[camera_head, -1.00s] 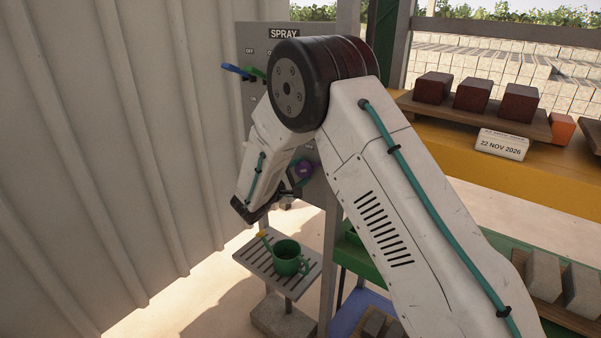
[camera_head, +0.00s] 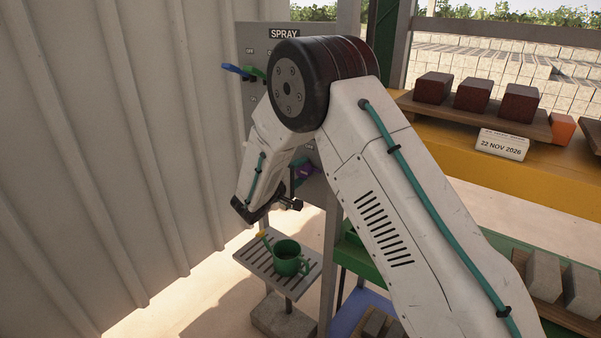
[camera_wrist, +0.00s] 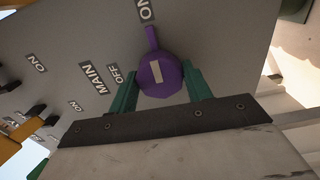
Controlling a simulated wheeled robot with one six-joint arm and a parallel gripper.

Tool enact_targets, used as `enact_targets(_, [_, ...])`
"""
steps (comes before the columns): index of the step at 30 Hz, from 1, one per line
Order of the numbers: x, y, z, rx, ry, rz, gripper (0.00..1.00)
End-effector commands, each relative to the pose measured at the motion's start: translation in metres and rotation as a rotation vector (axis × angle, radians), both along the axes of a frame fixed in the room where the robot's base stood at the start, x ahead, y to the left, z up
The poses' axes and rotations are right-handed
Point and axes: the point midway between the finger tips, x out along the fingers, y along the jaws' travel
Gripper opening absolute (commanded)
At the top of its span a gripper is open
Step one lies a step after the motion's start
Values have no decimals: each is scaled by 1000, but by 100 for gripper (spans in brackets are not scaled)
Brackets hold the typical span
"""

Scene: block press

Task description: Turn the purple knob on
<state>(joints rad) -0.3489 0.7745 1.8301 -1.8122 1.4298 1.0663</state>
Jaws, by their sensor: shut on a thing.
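The purple knob (camera_wrist: 160,76) sits on the grey panel (camera_wrist: 205,40) in the wrist view. Its narrow pointer reaches up toward the upper ON label (camera_wrist: 146,10); the OFF label (camera_wrist: 115,74) is to its left, beside the word MAIN. My gripper (camera_wrist: 162,82) has its two green fingers on either side of the knob, shut on it. In the head view the knob (camera_head: 304,171) shows partly behind my arm, with my gripper (camera_head: 298,180) at it.
A blue lever (camera_head: 234,70) and a green lever (camera_head: 257,73) stick out of the panel's upper part. A corrugated wall (camera_head: 110,150) is on the left, and shelves with blocks are on the right.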

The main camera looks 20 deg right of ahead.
Motion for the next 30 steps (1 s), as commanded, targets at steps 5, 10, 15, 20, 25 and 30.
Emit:
enact_targets(5, [-1,1,-2,2,3,2,26])
enact_targets(10, [0,1,-2,2,3,2,57])
enact_targets(15, [0,0,-1,1,2,0,70])
enact_targets(20, [0,0,-1,0,1,0,70])
enact_targets(25, [-9,14,-1,0,1,3,70])
enact_targets(30, [-27,39,-1,1,2,5,70])
